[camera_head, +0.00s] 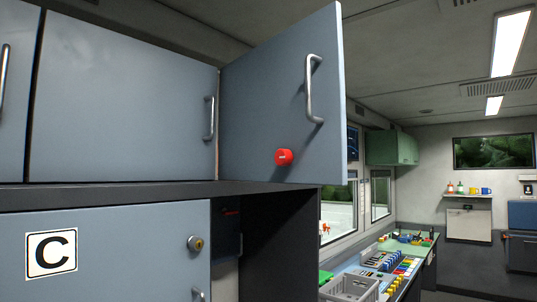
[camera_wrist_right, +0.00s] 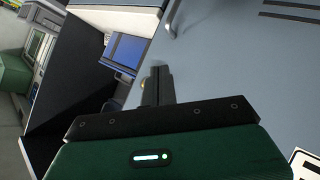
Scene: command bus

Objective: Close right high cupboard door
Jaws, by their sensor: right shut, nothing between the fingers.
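The right high cupboard door (camera_head: 262,105) is a grey-blue panel that stands open at an angle in the head view. Its right edge is nearer to me than its left edge. It has a metal bar handle (camera_head: 311,90) near the right edge and a red round knob (camera_head: 284,157) low on its face. The inside behind it is hidden. My right gripper (camera_wrist_right: 156,82) shows only in the right wrist view. Its fingers are together and empty, in front of a grey-blue panel (camera_wrist_right: 240,70). I cannot tell whether they touch it. My left gripper is not in view.
A closed high door (camera_head: 120,95) with a handle is left of the open one. Below is a lower door marked C (camera_head: 120,240) with a brass lock (camera_head: 195,243). A dark recess (camera_head: 265,240) is right of it. A grey crate (camera_head: 350,287) stands on the counter beyond.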

